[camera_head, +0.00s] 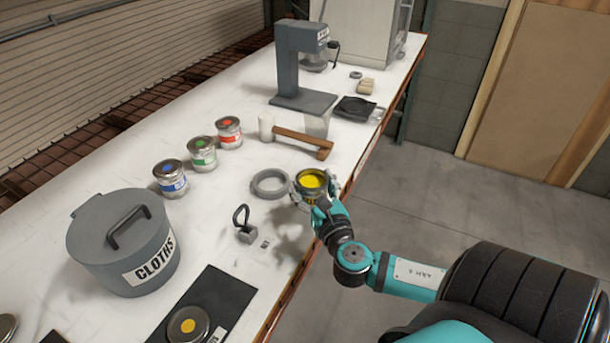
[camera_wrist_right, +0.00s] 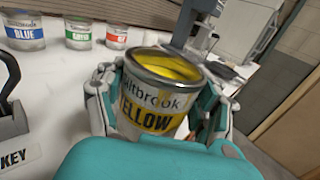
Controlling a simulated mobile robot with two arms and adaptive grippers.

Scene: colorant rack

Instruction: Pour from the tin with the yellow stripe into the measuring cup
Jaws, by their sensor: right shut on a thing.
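The tin with the yellow stripe (camera_head: 312,181) is open, with yellow paint showing inside. My right gripper (camera_head: 316,196) is shut around its side, near the table's right edge. The wrist view shows the tin (camera_wrist_right: 152,100) between both fingers (camera_wrist_right: 160,105), its label reading "YELLOW". It looks roughly upright; whether it is clear of the table is hard to tell. A pale translucent cup (camera_head: 317,124), which looks like the measuring cup, stands farther back beyond a mallet. My left gripper is not in view.
The mallet (camera_head: 300,139) lies between tin and cup. Blue, green and red tins (camera_head: 202,152) stand left. A lid with a yellow dot (camera_head: 188,326) lies on a black mat (camera_head: 235,290). A cloths bin (camera_head: 105,270) stands front left.

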